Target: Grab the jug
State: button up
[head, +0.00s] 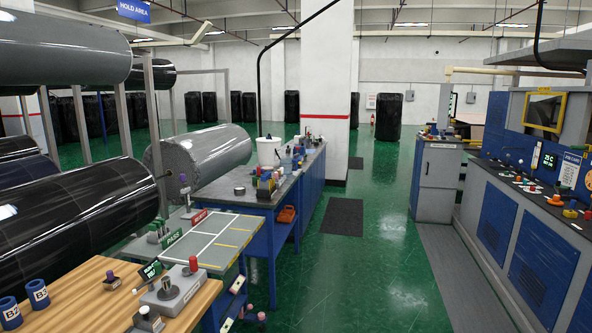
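A white, open-topped container (268,151) stands upright at the far left end of the dark-topped blue workbench (226,192). It is the most jug-like thing in view, but I cannot make out a handle or spout, so I cannot tell for sure that it is the jug. Small bottles (287,160) stand just to its right and in front. My gripper is not in view.
A wooden table (95,292) with small devices and blue cups (37,294) is at the front left. Large wrapped rolls (75,215) line the left. A blue control console (512,225) stands right. The green floor aisle (375,260) between is clear, with a dark mat (342,217).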

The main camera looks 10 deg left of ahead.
aim_at(286, 163)
jog(key=i+z, duration=0.1)
jog(key=i, duration=0.3)
jog(key=i+u, duration=0.1)
jog(key=i, duration=1.65)
jog(key=i+u, duration=0.1)
jog(key=i, duration=0.8)
jog(key=i+l+u, duration=0.1)
jog(key=i, duration=0.8)
jog(key=i+u, duration=0.3)
jog(key=i, duration=0.3)
jog(key=i+u, duration=0.3)
jog(key=i, duration=0.35)
jog(key=i+l+u, duration=0.3)
jog(key=i, duration=0.25)
jog(key=i+u, duration=0.3)
jog(key=i, duration=0.2)
jog(key=i+l+u, duration=0.3)
jog(key=i, duration=0.2)
jog(key=j, duration=0.1)
